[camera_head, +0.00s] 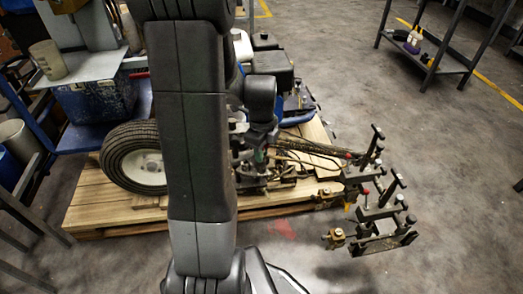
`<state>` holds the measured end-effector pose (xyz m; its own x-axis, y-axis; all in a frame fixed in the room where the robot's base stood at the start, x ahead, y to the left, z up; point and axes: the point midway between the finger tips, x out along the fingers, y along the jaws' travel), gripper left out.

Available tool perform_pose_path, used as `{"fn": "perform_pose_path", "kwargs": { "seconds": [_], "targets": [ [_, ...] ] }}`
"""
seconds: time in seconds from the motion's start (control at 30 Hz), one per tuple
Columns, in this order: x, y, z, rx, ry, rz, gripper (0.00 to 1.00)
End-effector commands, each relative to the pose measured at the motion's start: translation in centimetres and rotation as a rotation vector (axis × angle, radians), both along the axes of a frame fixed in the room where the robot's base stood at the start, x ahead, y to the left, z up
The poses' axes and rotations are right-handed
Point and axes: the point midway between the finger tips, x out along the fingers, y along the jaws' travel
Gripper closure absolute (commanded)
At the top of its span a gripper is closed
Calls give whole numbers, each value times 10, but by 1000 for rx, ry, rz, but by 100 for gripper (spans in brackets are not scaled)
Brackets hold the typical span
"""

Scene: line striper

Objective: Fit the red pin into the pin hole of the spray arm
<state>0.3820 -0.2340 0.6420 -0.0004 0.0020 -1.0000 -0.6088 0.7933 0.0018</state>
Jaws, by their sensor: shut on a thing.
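My gripper (259,148) is low over the middle of the machine on the pallet, partly hidden behind my own arm. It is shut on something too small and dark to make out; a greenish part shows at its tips. The spray arm appears to be the dark metal frame with upright posts and knobs (378,215) at the right, out past the pallet's edge. A small red piece (366,192) stands on this frame, and another red spot (348,156) shows further up it. I cannot tell which is the red pin. The pin hole cannot be made out.
The machine's wheel (140,160) and engine (268,65) are close around my gripper. The wooden pallet (90,215) lies beneath. A blue cart (85,135) with a cup stands left. A metal shelf (440,62) stands back right. The floor at right is mostly clear.

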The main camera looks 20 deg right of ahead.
Motion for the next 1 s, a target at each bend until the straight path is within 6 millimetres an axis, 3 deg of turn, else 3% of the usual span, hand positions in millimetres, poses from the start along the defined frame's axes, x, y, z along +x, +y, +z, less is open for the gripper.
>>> {"fn": "perform_pose_path", "kwargs": {
  "seconds": [1.0],
  "targets": [
    [0, 0, -5, 1, 1, 0, 100]
  ]
}}
